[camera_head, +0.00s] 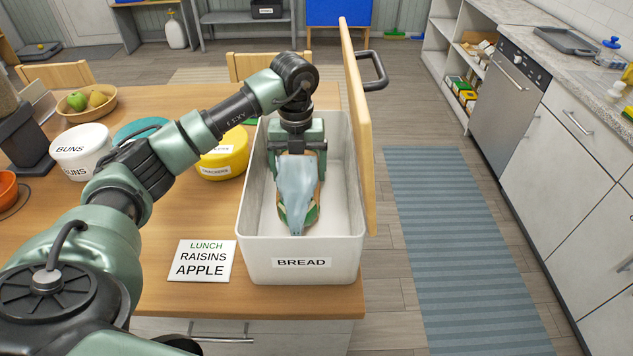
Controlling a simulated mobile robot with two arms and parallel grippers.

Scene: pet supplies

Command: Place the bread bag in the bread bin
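The bread bin (258,247) is a white open box labelled BREAD at the table's right edge. Its wooden lid (355,120) stands upright along the right side. The bag is pale blue-grey and clear with brown and green parts, lying lengthwise inside the bin's outline. The fingers appear to be on either side of the bag's far end; whether they grip it is hard to see. My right gripper is not in view.
A LUNCH, RAISINS, APPLE card (203,261) lies left of the bin. A BUNS canister (82,152), a yellow container (226,158), a teal container (140,130) and a fruit bowl (86,100) stand on the table (195,215). A striped rug (450,230) lies right.

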